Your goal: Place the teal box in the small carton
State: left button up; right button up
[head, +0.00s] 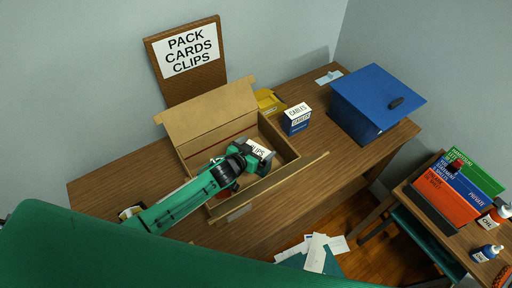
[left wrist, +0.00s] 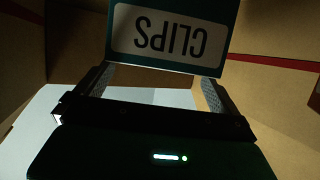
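The teal box with a white CLIPS label (head: 259,149) is at the tip of my left gripper (head: 246,156), within the walls of the open small carton (head: 213,133). I cannot tell whether the box touches the carton floor. The carton's flaps stand open, and cardboard walls surround the box in the wrist view. My right gripper is not in view.
A yellow box (head: 267,100) and a blue-and-white CABLES box (head: 296,119) stand behind and right of the carton. A large blue box (head: 365,104) stands at the desk's right. A PACK CARDS CLIPS sign (head: 190,50) stands behind. Left desk surface (head: 110,185) is mostly clear.

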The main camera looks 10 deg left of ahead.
pick_arm(q)
jog(key=shift+r+p, duration=0.45)
jog(key=shift+r, duration=0.25)
jog(key=shift+s+a, duration=0.15)
jog(key=shift+s, duration=0.15)
jog(key=b+v, duration=0.2)
jog(key=v, duration=0.4)
jog(key=shift+s+a+r, duration=0.2)
jog(key=shift+s, duration=0.1)
